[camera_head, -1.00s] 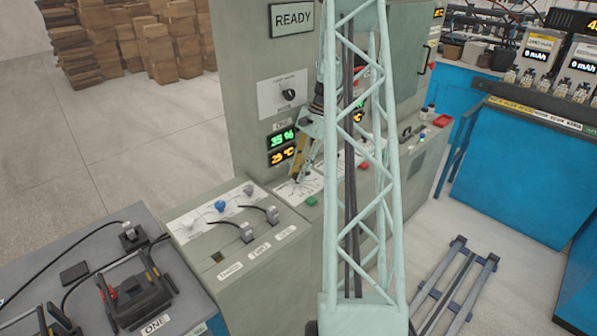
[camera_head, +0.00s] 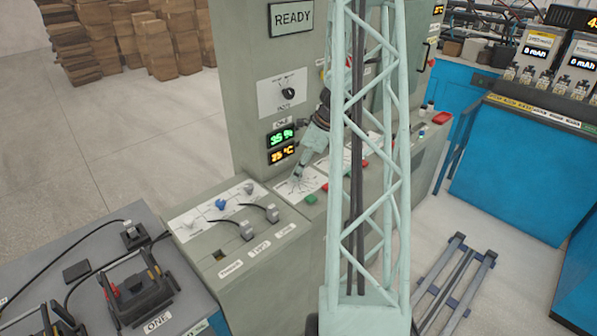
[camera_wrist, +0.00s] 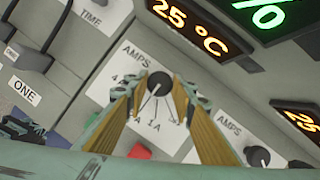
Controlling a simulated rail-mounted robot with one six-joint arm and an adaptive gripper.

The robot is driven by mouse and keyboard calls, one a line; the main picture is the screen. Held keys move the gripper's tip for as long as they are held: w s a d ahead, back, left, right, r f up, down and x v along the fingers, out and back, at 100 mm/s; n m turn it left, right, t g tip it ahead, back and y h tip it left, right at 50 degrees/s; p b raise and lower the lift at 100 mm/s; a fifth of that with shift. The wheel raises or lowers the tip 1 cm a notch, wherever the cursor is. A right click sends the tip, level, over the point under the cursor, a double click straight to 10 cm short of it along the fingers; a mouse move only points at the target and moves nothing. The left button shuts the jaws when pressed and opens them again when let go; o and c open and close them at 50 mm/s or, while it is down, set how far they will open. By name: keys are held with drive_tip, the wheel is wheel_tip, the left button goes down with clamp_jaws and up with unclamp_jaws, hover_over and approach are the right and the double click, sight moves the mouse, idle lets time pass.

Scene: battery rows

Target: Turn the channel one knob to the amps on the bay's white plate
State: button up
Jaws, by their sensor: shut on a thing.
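In the wrist view, the dark round knob (camera_wrist: 159,83) stands on a white AMPS plate (camera_wrist: 104,80) with fanned lines and figures, of which "1 A" is readable. My gripper (camera_wrist: 158,88) has its yellow-lined fingers on either side of the knob, shut on it. In the head view, my gripper (camera_head: 295,183) is down at the sloped panel under the display marked ONE, hiding the knob there. The knob's pointer setting is unclear. A small white plate (camera_head: 196,329) lies beside the ONE label (camera_head: 157,322) at the bay; its writing is too small to read.
A second AMPS knob (camera_wrist: 257,156) sits close by at the right in the wrist view. A red button (camera_wrist: 139,152) and the lit displays (camera_wrist: 188,26) are near the fingers. A mode knob (camera_head: 288,94) is on the upright cabinet. TIME knobs (camera_head: 221,205) stand to the left.

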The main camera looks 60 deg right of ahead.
drive_tip(key=m+h+b, duration=0.1)
drive_tip(key=m, duration=0.1)
drive_tip(key=m+h, duration=0.1)
drive_tip(key=m, duration=0.2)
drive_tip(key=shift+a+m+b, duration=0.2)
drive_tip(key=shift+m+b, duration=0.1)
drive_tip(key=shift+b, duration=0.05)
idle(0.3)
drive_tip(key=o, duration=0.8)
drive_tip(key=shift+o, duration=0.2)
drive_tip(key=shift+r, duration=0.1)
drive_tip(key=v, duration=1.1)
drive_tip(key=shift+s+r, duration=0.3)
drive_tip(key=shift+a, duration=0.1)
drive_tip(key=shift+w+r, duration=0.1)
